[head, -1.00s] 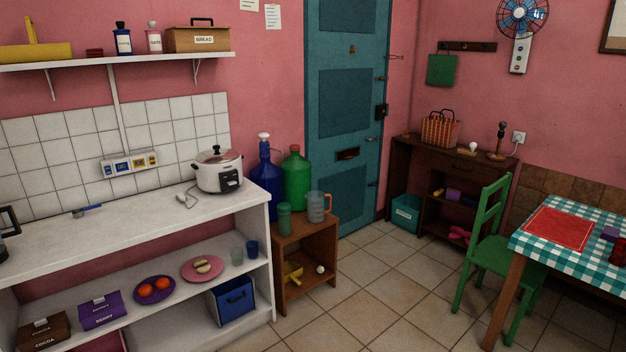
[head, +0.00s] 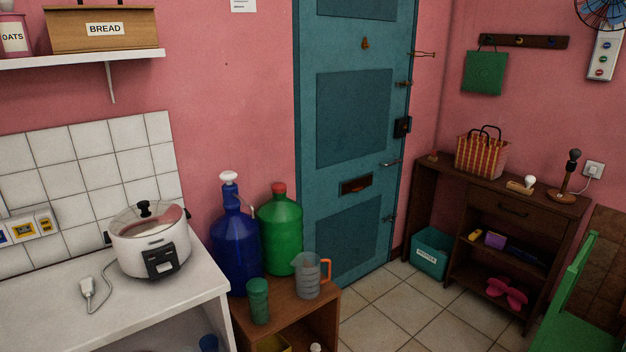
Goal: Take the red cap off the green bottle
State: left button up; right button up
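The large green bottle (head: 281,234) stands upright on a low brown wooden cabinet (head: 318,318), close to the teal door. Its red cap (head: 279,188) sits on top of its neck. A blue bottle (head: 236,245) with a white pump top stands just left of it and slightly nearer, close beside it. Neither of my grippers shows in the head view.
A white counter (head: 190,297) with a rice cooker (head: 151,243) is on the left. The teal door (head: 354,120) is behind. A dark wooden side table (head: 515,210) and a green chair (head: 574,300) are at right. Tiled floor (head: 400,310) lies open between.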

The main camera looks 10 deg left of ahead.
aim_at(279, 188)
jog(key=i+l+u, duration=0.1)
jog(key=i, duration=0.3)
jog(key=i+l+u, duration=0.15)
jog(key=i, duration=0.2)
jog(key=i+l+u, duration=0.1)
jog(key=i, duration=0.3)
jog(key=i+l+u, duration=0.15)
jog(key=u, duration=0.25)
jog(key=i+l+u, duration=0.2)
jog(key=u, duration=0.2)
jog(key=i+l+u, duration=0.1)
jog(key=l+u, duration=0.15)
jog(key=u, duration=0.15)
jog(key=l+u, duration=0.4)
jog(key=i+l+u, duration=0.15)
jog(key=u, duration=0.2)
jog(key=i+l+u, duration=0.1)
jog(key=l+u, duration=0.2)
jog(key=i+l+u, duration=0.1)
jog(key=l+u, duration=0.25)
jog(key=j, duration=0.1)
